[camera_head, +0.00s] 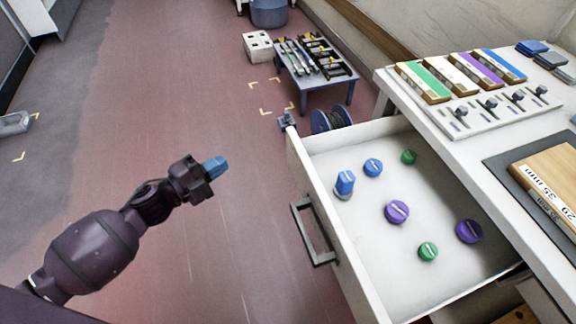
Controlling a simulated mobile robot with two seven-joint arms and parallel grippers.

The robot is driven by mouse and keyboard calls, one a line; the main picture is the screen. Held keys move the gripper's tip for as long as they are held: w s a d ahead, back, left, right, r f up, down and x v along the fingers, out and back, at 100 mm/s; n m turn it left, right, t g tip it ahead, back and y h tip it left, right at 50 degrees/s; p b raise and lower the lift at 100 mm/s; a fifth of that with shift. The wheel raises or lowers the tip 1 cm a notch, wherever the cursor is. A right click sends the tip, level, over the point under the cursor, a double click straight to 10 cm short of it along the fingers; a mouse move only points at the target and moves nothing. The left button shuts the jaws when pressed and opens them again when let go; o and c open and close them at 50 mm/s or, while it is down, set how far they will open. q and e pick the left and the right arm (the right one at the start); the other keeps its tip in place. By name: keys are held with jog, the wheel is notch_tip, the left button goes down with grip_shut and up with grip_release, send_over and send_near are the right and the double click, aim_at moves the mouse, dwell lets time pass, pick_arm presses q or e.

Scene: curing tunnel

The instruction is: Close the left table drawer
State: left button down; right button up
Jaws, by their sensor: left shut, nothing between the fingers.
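The white table drawer (362,262) stands pulled open from the white table (548,205), with its dark handle (312,232) on the front face. Inside the drawer lie several blue, green and purple knobs, among them a purple one (397,212) and a taller blue one (344,184). My left gripper (216,166) is shut and empty, with blue fingertips. It is in front of the drawer and to the left of the handle, apart from both. My right gripper is not in view.
On the tabletop are a row of coloured blocks (424,82), a panel of sliders (490,107) and a dark mat with a wooden block (550,180). A low grey table (318,85) and a blue cable reel (331,119) stand beyond the drawer.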

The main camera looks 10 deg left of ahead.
pick_arm(q)
jog(key=s+d+m+g+h, duration=0.2)
jog(key=s+m+g+h, duration=0.15)
jog(key=m, duration=0.25)
jog(key=m+g, duration=0.1)
send_near(294, 165)
jog(key=shift+h, duration=0.35)
jog(key=x, duration=0.6)
jog(key=shift+w+d+f+b, duration=0.2)
jog(key=shift+f+b, duration=0.1)
jog(key=shift+b, duration=0.1)
jog(key=shift+w+d, duration=0.25)
jog(key=shift+d, duration=0.05)
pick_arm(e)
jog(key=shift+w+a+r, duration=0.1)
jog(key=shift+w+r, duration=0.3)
pick_arm(q)
jog(key=shift+d, duration=0.1)
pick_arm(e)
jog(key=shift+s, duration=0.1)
